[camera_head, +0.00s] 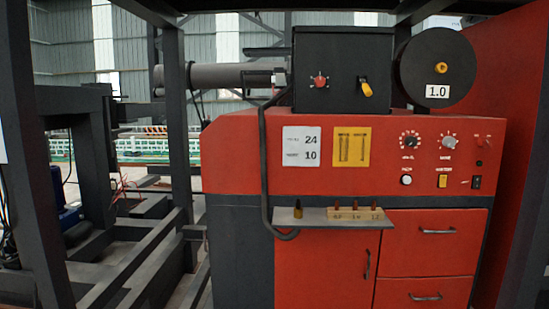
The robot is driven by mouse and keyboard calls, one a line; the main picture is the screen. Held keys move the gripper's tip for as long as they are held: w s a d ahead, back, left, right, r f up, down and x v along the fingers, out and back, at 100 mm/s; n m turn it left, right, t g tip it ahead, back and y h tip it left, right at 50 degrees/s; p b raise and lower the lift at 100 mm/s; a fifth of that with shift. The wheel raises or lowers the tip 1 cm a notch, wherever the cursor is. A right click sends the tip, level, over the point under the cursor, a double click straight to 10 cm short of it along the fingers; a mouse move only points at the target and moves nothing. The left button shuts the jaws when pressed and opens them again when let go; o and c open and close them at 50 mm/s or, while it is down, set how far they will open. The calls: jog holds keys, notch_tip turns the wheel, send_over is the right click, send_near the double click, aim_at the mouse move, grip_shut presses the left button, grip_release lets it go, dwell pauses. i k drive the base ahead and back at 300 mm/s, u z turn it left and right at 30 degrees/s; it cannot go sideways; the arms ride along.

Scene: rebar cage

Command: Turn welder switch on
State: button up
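The red and dark grey welder cabinet (230,155) fills the middle and right of the head view. A small black rocker switch (476,182) is at the lower right of its panel, with a yellow switch or button (442,181) to its left. On the black box (340,50) on top are a red knob (320,80) and a tilted yellow lever (366,88). No label tells which one is the welder switch, and on or off cannot be read. My gripper is not in view.
Two dials (410,140) (449,141) and a white button (406,180) share the panel. A small shelf (345,222) juts out below, above handled drawers (425,245). A black cable (263,160) hangs down the front. Dark frame posts (178,120) stand at the left.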

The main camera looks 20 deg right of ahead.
aim_at(483, 142)
jog(key=u, duration=0.35)
jog(key=i, duration=1.3)
jog(key=z, duration=5.25)
jog(key=i, duration=0.15)
jog(key=u, duration=3.75)
